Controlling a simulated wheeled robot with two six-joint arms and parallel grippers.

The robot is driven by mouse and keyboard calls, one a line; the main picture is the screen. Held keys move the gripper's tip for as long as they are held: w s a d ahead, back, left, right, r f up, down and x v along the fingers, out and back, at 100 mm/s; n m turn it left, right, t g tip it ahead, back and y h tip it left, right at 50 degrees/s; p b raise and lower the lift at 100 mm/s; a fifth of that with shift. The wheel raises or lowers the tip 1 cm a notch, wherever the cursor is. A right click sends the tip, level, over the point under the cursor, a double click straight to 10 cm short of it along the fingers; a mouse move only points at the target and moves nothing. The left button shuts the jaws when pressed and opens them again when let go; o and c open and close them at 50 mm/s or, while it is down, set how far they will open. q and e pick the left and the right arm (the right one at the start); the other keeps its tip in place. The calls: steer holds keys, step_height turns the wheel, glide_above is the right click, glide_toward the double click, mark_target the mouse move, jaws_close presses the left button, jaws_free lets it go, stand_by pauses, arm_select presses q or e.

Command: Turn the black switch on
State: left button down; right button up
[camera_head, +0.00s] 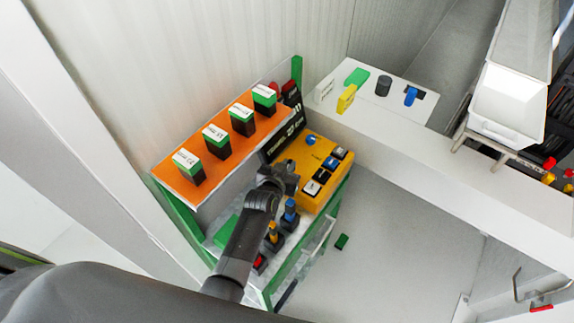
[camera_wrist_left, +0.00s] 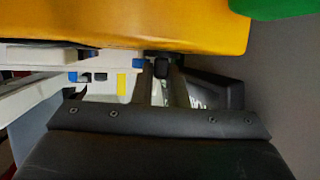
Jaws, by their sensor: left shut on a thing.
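The yellow switch box (camera_head: 322,192) stands on the green-framed shelf, with a blue knob and several rocker-like switches on its top. My left gripper (camera_head: 284,176) is at the box's left side and partly hides that side. In the left wrist view my left gripper (camera_wrist_left: 163,82) is shut on a small black part, which looks like the black switch (camera_wrist_left: 162,68), just beside the yellow box (camera_wrist_left: 140,28). In the head view this black part is hidden by the gripper. Its on or off position cannot be told.
An orange panel (camera_head: 208,184) with several green-topped black blocks stands left of the gripper. Blue and yellow-topped black controls (camera_head: 290,216) sit close below it. A white ledge (camera_head: 375,143) with coloured controls runs behind the box. The grey floor on the right is mostly clear.

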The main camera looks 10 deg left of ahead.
stand_by(0.4)
arm_select(q)
steer(key=c, duration=1.4)
jaws_free()
steer(key=shift+c, duration=0.2)
